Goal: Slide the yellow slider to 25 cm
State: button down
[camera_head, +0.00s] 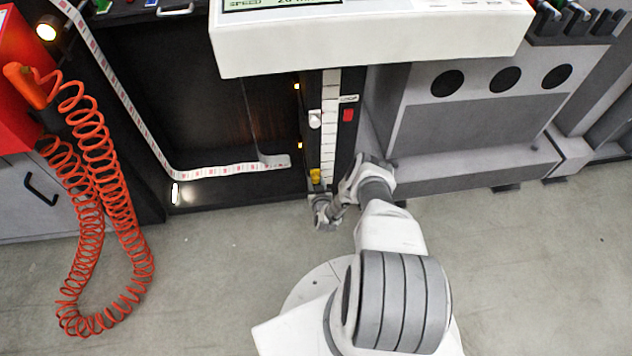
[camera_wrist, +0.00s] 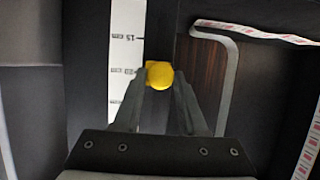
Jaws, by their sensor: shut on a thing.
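The yellow slider (camera_wrist: 159,74) is a rounded yellow knob on a dark vertical rail beside a white scale (camera_wrist: 122,62). In the wrist view it sits between the fingertips of my gripper (camera_wrist: 160,92), which is shut on it. A "15 cm" mark shows on the scale above the slider; the marking level with it is too blurred to read. In the head view the slider (camera_head: 315,176) is near the bottom of the white scale strip (camera_head: 330,130), just above my gripper (camera_head: 320,196).
A white knob (camera_head: 315,119) sits higher on the same rail. A red switch (camera_head: 348,115) is right of the scale. A white console (camera_head: 370,40) overhangs the rail's top. A printed label strip (camera_head: 225,169) runs to the left. A coiled orange hose (camera_head: 100,200) hangs at far left.

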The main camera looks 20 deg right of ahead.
aim_at(316, 174)
dwell(0.5)
notch_tip(316, 174, up, 5)
jog(key=p, duration=0.3)
jog(key=shift+r, duration=0.1)
jog(key=shift+c, duration=2.4)
grip_release()
jog(key=shift+s, duration=0.15)
